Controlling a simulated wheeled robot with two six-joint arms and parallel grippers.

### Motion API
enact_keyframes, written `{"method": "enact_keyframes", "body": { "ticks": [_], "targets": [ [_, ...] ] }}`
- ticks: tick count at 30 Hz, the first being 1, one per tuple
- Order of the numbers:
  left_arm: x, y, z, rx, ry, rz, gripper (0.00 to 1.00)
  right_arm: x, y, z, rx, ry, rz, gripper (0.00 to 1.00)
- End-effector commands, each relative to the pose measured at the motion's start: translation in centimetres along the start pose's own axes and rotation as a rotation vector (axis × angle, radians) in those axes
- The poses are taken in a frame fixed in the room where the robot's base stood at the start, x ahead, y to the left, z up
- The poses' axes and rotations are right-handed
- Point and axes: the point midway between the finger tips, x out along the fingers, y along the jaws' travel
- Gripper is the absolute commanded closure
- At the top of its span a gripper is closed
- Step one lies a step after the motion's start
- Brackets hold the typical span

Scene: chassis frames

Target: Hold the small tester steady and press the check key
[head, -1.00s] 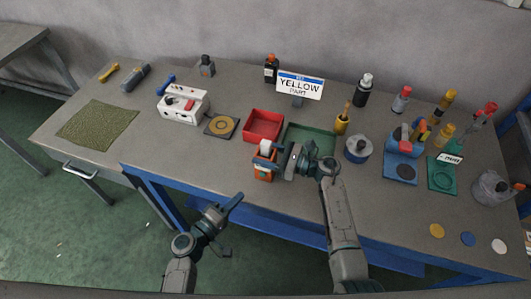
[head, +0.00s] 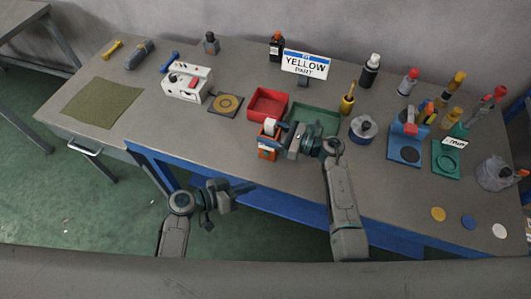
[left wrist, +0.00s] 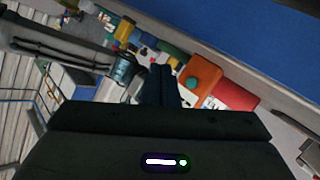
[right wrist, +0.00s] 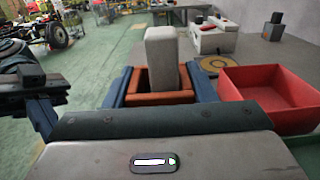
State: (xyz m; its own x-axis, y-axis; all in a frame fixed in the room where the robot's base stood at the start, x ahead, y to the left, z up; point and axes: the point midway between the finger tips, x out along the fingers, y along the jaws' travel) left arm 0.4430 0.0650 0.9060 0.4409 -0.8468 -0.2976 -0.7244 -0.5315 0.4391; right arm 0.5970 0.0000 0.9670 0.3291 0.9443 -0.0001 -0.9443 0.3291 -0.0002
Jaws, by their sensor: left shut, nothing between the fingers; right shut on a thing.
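The small tester (head: 267,148) is an orange box with a pale block sticking up from its top. It stands near the front edge of the table. My right gripper (head: 286,140) is shut on it; in the right wrist view the tester's orange rim (right wrist: 160,98) and the grey block (right wrist: 161,60) show between the fingers. My left gripper (head: 250,187) is shut and empty, in front of the table edge and below the tester, apart from it. In the left wrist view the tester (left wrist: 204,80) is just right of the closed fingertips (left wrist: 160,75).
A red tray (head: 267,103) and a green tray (head: 314,117) lie behind the tester. A white box with a red part (head: 187,82) stands back left. A "YELLOW PART" sign (head: 306,64) stands behind the trays.

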Motion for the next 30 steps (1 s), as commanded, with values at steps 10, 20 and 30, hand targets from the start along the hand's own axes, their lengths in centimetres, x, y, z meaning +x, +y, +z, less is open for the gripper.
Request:
{"method": "enact_keyframes", "body": {
  "ticks": [10, 20, 30],
  "targets": [
    [1.2, -0.9, -0.9, -0.002, 0.003, 0.0, 1.0, 0.0, 0.0, 0.0, 0.001, 0.0, 0.0, 0.77],
    [4.4, -3.2, -3.3, -0.002, 0.003, 0.0, 1.0, 0.0, 0.0, 0.0, 0.0, 0.0, 0.0, 0.77],
    [6.1, -4.5, -4.4, -0.004, 0.002, -0.001, 1.0, 0.0, 0.0, 0.0, 0.0, 0.0, 0.0, 0.77]
  ]
}}
